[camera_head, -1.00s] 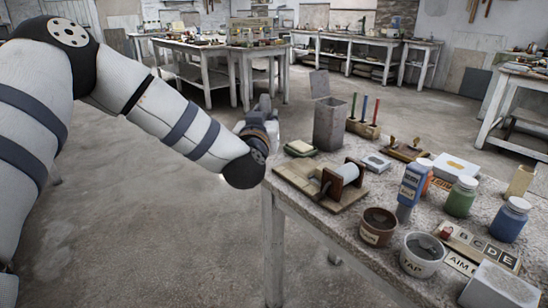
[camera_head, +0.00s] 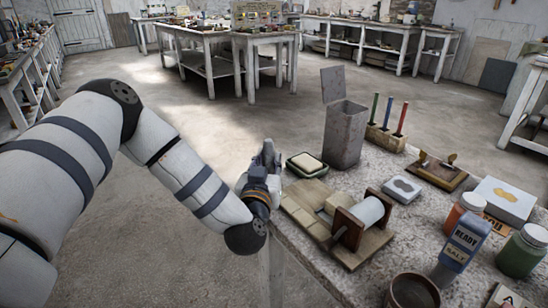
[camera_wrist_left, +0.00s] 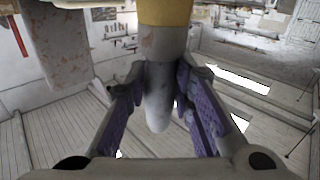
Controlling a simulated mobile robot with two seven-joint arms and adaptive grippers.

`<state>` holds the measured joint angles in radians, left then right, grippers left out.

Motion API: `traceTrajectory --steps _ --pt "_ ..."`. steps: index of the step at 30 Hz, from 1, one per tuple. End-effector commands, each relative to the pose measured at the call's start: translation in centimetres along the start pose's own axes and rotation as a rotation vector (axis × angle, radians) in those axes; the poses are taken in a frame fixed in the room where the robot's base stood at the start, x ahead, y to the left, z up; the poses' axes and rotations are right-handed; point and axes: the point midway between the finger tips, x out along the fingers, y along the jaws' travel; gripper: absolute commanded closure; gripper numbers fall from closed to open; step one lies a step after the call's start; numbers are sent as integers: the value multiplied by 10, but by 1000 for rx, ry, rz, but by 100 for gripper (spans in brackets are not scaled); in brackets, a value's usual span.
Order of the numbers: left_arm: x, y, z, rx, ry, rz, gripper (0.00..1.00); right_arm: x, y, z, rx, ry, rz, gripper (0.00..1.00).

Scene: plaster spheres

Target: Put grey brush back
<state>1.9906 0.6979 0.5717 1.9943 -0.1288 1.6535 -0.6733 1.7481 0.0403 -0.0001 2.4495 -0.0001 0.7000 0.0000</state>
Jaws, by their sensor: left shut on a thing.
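My left gripper (camera_head: 268,160) is at the left edge of the table, left of the grey bin. In the left wrist view its purple-padded fingers (camera_wrist_left: 158,105) are shut on a grey, tapering thing (camera_wrist_left: 157,75) with an ochre part at the top edge of the picture, which looks like the grey brush. In the head view the gripper hides most of it. A wooden block (camera_head: 384,139) holds upright green, blue and red sticks (camera_head: 387,112) at the table's far side. My right gripper is not in view.
An open-lidded grey bin (camera_head: 342,135) stands between my gripper and the wooden block. A wooden roller stand (camera_head: 365,218), a sponge dish (camera_head: 307,164), a grey-topped box (camera_head: 401,190) and jars (camera_head: 524,252) crowd the table (camera_head: 305,252). Floor to the left is clear.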

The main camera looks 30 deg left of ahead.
Motion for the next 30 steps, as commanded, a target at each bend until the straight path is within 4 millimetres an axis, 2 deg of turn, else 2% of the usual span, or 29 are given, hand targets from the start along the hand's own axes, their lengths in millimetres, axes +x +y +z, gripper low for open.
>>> traceTrajectory --steps 9,10,12,23,26,30 --pt "0 0 2 1 -3 0 100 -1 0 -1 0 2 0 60" --pt "0 0 2 0 -3 0 74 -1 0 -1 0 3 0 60" --pt "0 0 2 0 -3 0 58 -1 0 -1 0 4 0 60" --pt "0 0 -4 -3 0 -1 58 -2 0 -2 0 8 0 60" --pt "-16 2 -4 -2 -2 4 58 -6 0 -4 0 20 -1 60" --pt "-53 2 -6 -3 -1 6 58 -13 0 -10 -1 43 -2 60"
